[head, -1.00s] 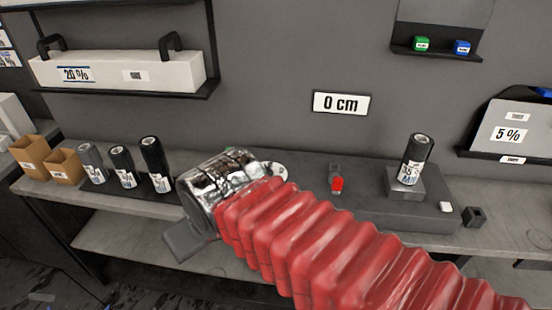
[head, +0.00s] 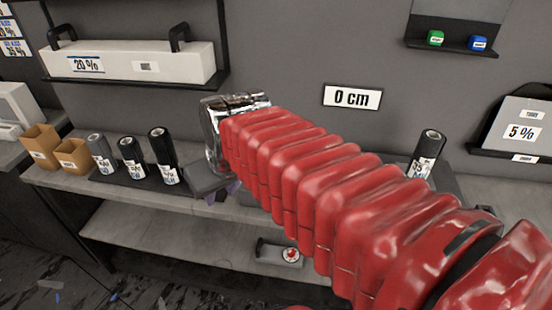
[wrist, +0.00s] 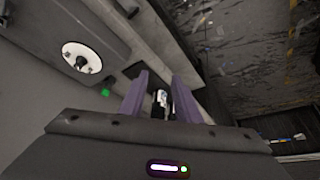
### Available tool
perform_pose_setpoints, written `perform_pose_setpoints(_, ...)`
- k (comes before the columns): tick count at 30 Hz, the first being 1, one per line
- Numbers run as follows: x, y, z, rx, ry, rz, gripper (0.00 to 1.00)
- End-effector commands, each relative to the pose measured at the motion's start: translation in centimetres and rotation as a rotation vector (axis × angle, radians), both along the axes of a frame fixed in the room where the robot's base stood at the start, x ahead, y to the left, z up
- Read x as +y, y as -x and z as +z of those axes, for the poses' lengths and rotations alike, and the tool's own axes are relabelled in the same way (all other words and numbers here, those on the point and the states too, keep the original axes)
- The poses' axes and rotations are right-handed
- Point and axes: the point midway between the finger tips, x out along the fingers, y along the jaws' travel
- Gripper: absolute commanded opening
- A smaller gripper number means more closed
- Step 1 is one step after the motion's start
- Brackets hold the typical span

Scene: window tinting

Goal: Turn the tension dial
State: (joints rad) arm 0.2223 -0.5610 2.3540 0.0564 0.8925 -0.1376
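A round white dial plate with a black knob (wrist: 82,60) shows at the upper left of the wrist view, on a grey housing. It lies left of my gripper (wrist: 161,84), outside the fingers and apart from them. My gripper's two purple fingers are spread, with no object held; a film roll shows beyond the gap. In the head view my gripper (head: 232,190) is partly hidden by my red arm, which also covers most of the bench machine and its dial plate. A grey box with a round white-and-red face (head: 290,255) sits lower; I cannot tell its function.
Several film rolls (head: 163,155) and brown boxes (head: 72,155) stand on the bench left of my gripper. Another roll (head: 427,150) stands at right. A small green light (wrist: 105,92) shows near the dial plate.

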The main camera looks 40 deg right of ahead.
Motion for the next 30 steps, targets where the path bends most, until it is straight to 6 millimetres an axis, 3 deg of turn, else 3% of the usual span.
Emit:
perform_pose_setpoints(9,-9.7,-4.6,0.5,0.037,-0.007,-0.135,0.30)
perform_pose_setpoints(18,-20.2,-6.4,-0.4,0.059,-0.019,-0.249,0.30)
perform_pose_setpoints(24,-23.7,-6.5,-0.9,0.062,-0.021,-0.280,0.30)
perform_pose_setpoints(30,-23.9,-6.5,-0.9,0.062,-0.022,-0.281,0.30)
